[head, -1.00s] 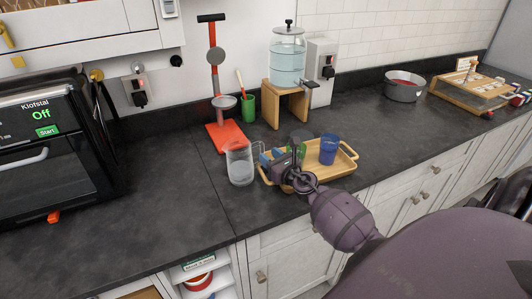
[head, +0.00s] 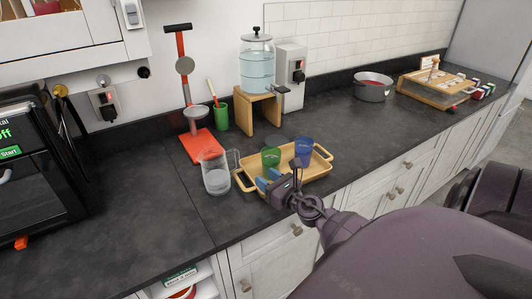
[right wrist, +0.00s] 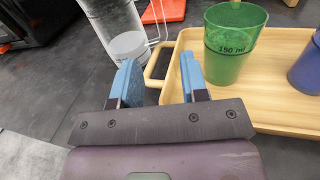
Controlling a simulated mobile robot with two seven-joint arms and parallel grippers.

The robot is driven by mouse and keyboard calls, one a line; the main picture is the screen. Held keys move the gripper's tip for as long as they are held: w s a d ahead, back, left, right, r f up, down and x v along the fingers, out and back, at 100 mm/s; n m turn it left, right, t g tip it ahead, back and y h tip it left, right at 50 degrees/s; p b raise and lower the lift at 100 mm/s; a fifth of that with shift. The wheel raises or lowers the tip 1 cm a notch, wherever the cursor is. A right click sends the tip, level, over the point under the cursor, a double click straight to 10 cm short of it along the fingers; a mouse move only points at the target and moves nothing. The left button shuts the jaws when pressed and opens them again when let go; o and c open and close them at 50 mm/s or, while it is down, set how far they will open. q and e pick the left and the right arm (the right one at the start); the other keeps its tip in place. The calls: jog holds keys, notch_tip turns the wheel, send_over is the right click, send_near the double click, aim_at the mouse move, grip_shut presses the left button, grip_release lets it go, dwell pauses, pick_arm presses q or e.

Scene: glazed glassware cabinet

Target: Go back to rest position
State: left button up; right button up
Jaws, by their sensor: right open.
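My right gripper (head: 266,182) is open and empty at the front left edge of the wooden tray. In the right wrist view its two blue fingers (right wrist: 160,82) stand apart with nothing between them. The left gripper is not in view. The tray (head: 318,172) holds a green cup (head: 271,158), marked 150 ml in the right wrist view (right wrist: 228,48), and a blue cup (head: 304,148). A clear pitcher (head: 216,174) with a handle stands left of the tray, with some pale contents low in it.
A glass dispenser (head: 257,66) stands on a wooden stand (head: 258,112) behind the tray. A pot (head: 372,86) and a wooden rack (head: 438,90) stand right. The left counter (head: 130,200) is clear.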

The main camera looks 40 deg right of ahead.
dwell(0.3)
jog(key=s+a+m+g+h, duration=0.1)
jog(key=s+m+g+h, duration=0.3)
jog(key=m, duration=0.8)
jog(key=s+a+m+g+h, duration=0.2)
jog(key=s+m+h, duration=0.35)
jog(key=m, duration=0.75)
jog(key=s+a+f+m+g+y, duration=0.4)
jog(key=s+a+m+g+y, duration=0.5)
jog(key=s+a, duration=0.5)
jog(key=w+f+t, duration=0.3)
jog(key=f+t, duration=0.1)
jog(key=f, duration=0.2)
jog(key=w+f+t+b, duration=0.1)
jog(key=w+f+t, duration=0.2)
jog(key=f+t, duration=0.1)
jog(key=shift+w+a+f+m+t+y, duration=0.15)
jog(key=shift+w+f+m+t+y, duration=0.25)
jog(key=shift+f, duration=0.45)
jog(key=shift+s, duration=0.1)
